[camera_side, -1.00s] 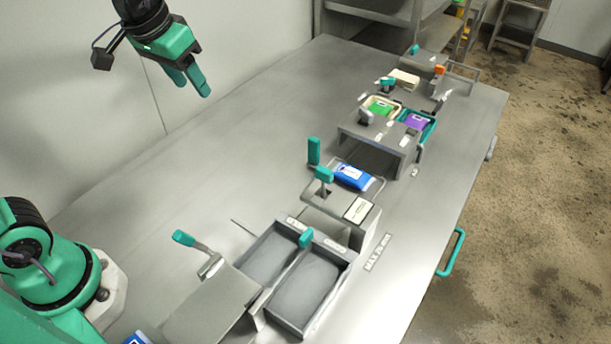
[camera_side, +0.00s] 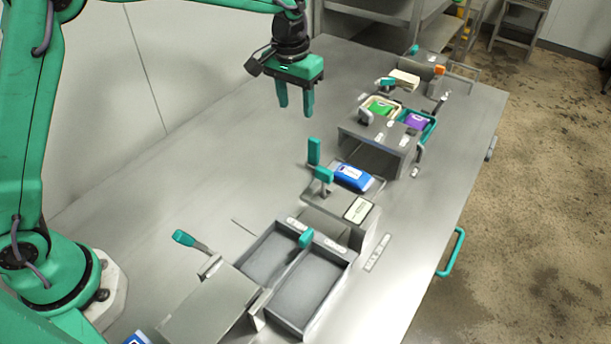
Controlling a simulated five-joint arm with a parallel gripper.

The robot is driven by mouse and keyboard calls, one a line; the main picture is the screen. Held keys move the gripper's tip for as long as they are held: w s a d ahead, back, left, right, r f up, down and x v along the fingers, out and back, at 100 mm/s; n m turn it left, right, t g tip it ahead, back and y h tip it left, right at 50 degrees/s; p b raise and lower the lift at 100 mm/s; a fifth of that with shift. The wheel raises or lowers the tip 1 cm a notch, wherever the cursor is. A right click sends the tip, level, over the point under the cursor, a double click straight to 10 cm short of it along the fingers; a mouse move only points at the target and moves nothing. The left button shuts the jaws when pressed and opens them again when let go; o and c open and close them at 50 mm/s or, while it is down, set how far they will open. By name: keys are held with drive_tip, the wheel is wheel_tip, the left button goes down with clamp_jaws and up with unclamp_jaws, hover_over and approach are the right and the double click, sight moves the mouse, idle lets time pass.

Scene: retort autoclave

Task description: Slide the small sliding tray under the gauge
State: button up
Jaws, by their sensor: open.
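The small sliding tray (camera_side: 375,191) appears to be the thin-rimmed one holding a blue pouch (camera_side: 352,177), with a tall teal handle (camera_side: 314,152) at its left end. Just in front of it stands a grey block with a pale label (camera_side: 357,209), which looks like the gauge; a strip of lettering lies on the table beside it. I cannot tell whether any of the tray is under it. My gripper (camera_side: 296,106) is open and empty, fingers pointing down, in the air up and left of the teal handle and apart from it.
A two-compartment grey bin (camera_side: 310,290) and a lever with a teal knob (camera_side: 184,238) are in front. The table's left middle is clear.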

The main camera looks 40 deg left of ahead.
hover_over(314, 139)
drive_tip(key=shift+g, duration=0.4)
wheel_tip(314, 139, down, 6)
drive_tip(key=shift+r, duration=0.25)
drive_tip(key=shift+f, duration=3.9)
clamp_jaws()
